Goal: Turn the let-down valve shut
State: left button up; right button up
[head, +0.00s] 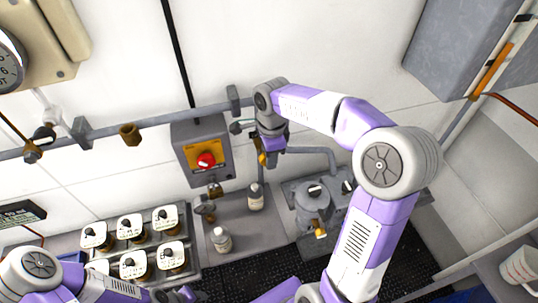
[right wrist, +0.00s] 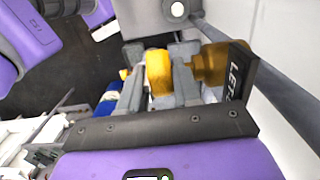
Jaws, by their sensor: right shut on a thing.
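The let-down valve shows in the right wrist view as a brass body (right wrist: 212,65) with a yellow handle (right wrist: 158,72). A dark label plate (right wrist: 238,82) beside it starts with "LET". My right gripper (right wrist: 158,80) is shut on the yellow handle, one grey finger on each side. In the head view my right gripper (head: 263,150) is at the wall pipe, and the wrist hides most of the valve. A little of the yellow handle (head: 262,159) shows below it. My left gripper (head: 178,295) is low at the bottom edge, partly cut off; its jaws are unclear.
A grey box with a red knob (head: 206,160) is on the wall just left of my right gripper. Bottles (head: 222,240) and a grey pump-like unit (head: 313,205) stand below. A rack of white-topped jars (head: 130,225) is at left. A grey cabinet (head: 462,45) hangs upper right.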

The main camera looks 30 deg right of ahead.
jog(key=y, duration=0.2)
jog(key=t+y, duration=0.1)
jog(key=y, duration=0.1)
jog(key=shift+d+f+p, duration=0.1)
jog(key=shift+d+p, duration=0.25)
jog(key=shift+p, duration=0.05)
jog(key=y, duration=0.3)
jog(key=t+y, duration=0.1)
jog(key=shift+s+d+f+y, duration=0.1)
jog(key=shift+f+y, duration=0.15)
jog(key=shift+y, duration=0.15)
jog(key=y, duration=0.2)
jog(key=t+y, duration=0.1)
jog(key=y, duration=0.1)
jog(key=shift+f, duration=0.3)
jog(key=shift+f+t+y, duration=0.15)
jog(key=shift+t+y, duration=0.45)
jog(key=shift+y, duration=1.3)
jog(key=o, duration=1)
jog(key=shift+y, duration=0.3)
jog(key=shift+c, duration=0.2)
jog(key=v, duration=0.7)
jog(key=shift+d+b, duration=0.25)
jog(key=shift+b, duration=0.05)
